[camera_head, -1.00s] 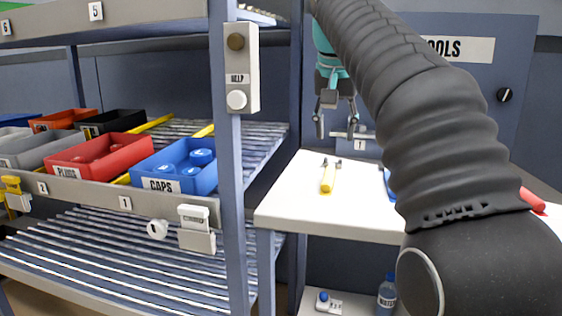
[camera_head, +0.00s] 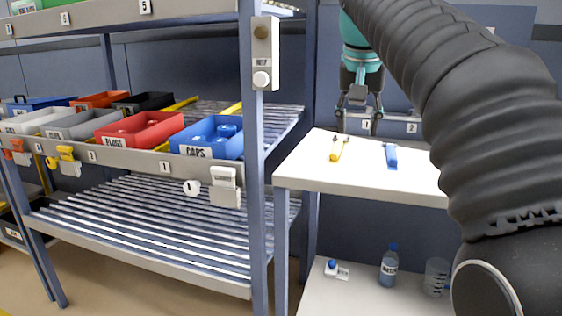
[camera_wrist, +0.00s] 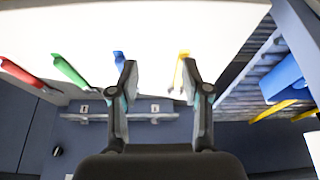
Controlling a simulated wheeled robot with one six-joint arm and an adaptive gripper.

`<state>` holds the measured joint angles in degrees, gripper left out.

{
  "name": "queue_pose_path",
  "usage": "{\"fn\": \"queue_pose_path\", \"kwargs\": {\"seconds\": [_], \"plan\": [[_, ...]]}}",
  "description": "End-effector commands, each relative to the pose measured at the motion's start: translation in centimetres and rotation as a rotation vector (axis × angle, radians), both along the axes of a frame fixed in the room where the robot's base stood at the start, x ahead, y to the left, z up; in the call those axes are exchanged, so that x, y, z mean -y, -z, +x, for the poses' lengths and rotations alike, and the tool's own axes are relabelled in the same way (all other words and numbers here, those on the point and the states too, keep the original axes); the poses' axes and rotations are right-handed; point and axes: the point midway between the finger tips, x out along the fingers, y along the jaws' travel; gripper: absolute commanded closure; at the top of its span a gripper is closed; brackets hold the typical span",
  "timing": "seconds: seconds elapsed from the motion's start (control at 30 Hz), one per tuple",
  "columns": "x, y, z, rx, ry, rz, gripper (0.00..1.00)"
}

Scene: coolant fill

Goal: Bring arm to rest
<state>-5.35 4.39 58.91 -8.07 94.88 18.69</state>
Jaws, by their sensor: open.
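My arm reaches up from the lower right of the head view and bends over at the top. My gripper (camera_head: 360,112) hangs at its end behind the white bench top (camera_head: 310,178), near the numbered hook rail on the back panel. In the wrist view my gripper (camera_wrist: 162,82) has its two fingers spread apart with nothing between them. The fingertips reach toward the edge of the white bench top (camera_wrist: 150,35). Part of the arm's length is hidden by its own black sleeve.
A yellow-handled tool (camera_head: 337,150) and a blue-handled one (camera_head: 390,156) lie on the bench. Green (camera_wrist: 68,69) and red (camera_wrist: 22,73) ones show in the wrist view. A shelf rack with bins, including red (camera_head: 140,130) and blue (camera_head: 207,137), stands left. A bottle (camera_head: 388,268) stands below.

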Motion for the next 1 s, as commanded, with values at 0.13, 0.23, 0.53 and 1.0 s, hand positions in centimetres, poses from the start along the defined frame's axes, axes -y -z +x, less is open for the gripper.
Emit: {"fn": "queue_pose_path", "kwargs": {"seconds": [0.13, 0.23, 0.53, 1.0], "plan": [[0.3, 1.0, -1.3, 0.001, -0.020, -0.002, 0.52], [0.5, 1.9, -2.4, 0.005, -0.037, -0.004, 0.52], [1.2, 7.8, -8.2, 0.025, -0.117, -0.007, 0.52], [1.4, 23.6, -20.0, 0.070, -0.238, -0.010, 0.52]]}}
